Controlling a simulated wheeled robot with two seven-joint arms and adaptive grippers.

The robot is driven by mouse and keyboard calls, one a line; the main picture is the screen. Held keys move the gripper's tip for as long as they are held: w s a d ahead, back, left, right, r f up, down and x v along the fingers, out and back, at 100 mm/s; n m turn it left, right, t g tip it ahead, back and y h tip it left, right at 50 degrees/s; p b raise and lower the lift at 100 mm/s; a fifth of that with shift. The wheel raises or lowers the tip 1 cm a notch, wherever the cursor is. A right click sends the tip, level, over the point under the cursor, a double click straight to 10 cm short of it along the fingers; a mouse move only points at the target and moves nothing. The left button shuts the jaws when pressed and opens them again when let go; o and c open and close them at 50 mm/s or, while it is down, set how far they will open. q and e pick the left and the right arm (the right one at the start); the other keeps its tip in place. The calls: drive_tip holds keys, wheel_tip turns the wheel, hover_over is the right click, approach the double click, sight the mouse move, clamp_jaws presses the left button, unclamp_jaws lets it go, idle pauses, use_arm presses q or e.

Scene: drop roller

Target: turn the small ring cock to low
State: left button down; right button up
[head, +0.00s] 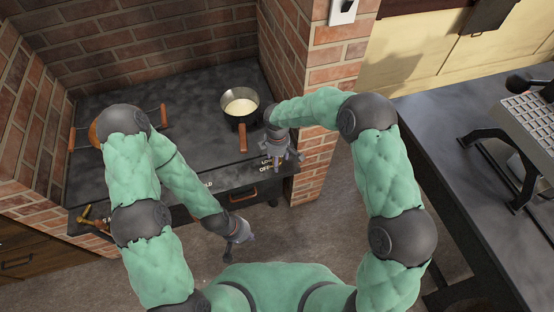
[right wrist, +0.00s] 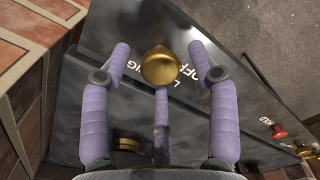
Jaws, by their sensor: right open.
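A brass cock (right wrist: 160,66) shows in the right wrist view on the dark front panel, beside white lettering that includes "OFF" and "NG". My right gripper (right wrist: 159,52) is open, with its purple fingers on either side of the cock and a third finger below it. I cannot tell whether any finger touches it. In the head view my right gripper (head: 283,155) is at the right front edge of the dark stove (head: 190,100), by the "LOW" and "OFF" lettering, and the cock is hidden there. My left gripper (head: 240,233) hangs in front of the stove; its fingers are too small to read.
A metal pan (head: 240,103) with pale liquid stands on the stove, its wooden handle (head: 241,138) pointing forward. A brick pillar (head: 322,90) rises close to the right of my right gripper. A red knob (right wrist: 279,131) shows farther along the panel. A dark counter (head: 440,130) is at right.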

drive_tip(key=c, duration=1.1)
drive_tip(key=shift+c, duration=0.2)
drive_tip(key=shift+m, duration=0.4)
drive_tip(key=m, duration=0.4)
drive_tip(key=shift+m, duration=2.5)
